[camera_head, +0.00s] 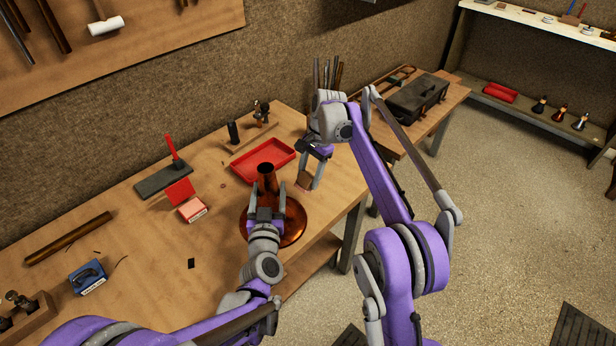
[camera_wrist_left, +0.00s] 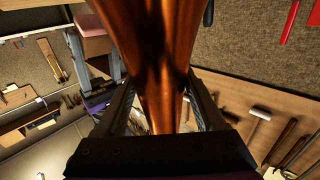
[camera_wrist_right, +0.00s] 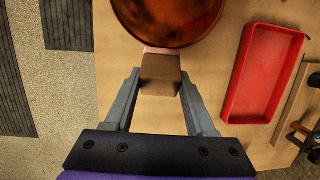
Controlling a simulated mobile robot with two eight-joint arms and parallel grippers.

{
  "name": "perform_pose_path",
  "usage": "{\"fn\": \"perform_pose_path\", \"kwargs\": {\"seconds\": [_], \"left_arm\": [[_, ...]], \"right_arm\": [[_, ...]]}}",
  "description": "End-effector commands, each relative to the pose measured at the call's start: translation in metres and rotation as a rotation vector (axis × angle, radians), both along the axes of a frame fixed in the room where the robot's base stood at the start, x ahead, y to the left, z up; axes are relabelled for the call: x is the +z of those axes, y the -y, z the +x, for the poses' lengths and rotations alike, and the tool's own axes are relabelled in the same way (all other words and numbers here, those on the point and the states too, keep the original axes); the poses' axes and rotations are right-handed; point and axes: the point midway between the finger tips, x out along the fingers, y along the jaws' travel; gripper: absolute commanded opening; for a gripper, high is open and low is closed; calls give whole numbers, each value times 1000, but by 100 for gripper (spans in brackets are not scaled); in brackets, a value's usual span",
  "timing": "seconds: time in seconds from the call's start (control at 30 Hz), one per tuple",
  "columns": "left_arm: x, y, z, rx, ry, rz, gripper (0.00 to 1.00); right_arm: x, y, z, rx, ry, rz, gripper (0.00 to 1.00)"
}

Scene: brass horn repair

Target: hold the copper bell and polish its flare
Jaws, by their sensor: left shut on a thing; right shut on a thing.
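The copper bell (camera_head: 296,228) is upright over the front edge of the bench, its wide flare down and narrow neck up. My left gripper (camera_head: 267,192) is shut around its neck. In the left wrist view, the copper neck (camera_wrist_left: 155,50) runs between the two fingers. My right gripper (camera_head: 312,172) is shut on a small brown block with a pink face (camera_head: 304,180), right of the bell. In the right wrist view, the block (camera_wrist_right: 160,75) sits between the fingertips, close to the flare's rim (camera_wrist_right: 168,22). I cannot tell whether they touch.
A red tray (camera_head: 263,160) lies behind the bell. A small red-and-white box (camera_head: 192,210), a dark plate with a red upright piece (camera_head: 163,180) and a brass tube (camera_head: 68,238) lie to the left. The bench's middle front is mostly clear. A second table holds a dark toolbox (camera_head: 417,98).

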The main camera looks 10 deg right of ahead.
Motion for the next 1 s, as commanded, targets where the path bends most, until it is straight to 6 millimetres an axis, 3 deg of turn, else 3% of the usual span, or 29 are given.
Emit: {"fn": "perform_pose_path", "kwargs": {"seconds": [0.2,0.23,0.37,0.73,1.0], "left_arm": [[0,0,0,-1,-1,0,0],[0,0,0,-1,-1,0,76],[0,0,0,-1,-1,0,100],[0,-1,-9,-1,0,-1,100],[0,-9,-62,-2,0,-1,100]], "right_arm": [[0,0,0,0,0,0,11],[0,0,0,0,0,0,11],[0,0,0,0,0,0,11],[0,0,0,0,0,0,11],[0,0,0,0,0,0,11]]}}
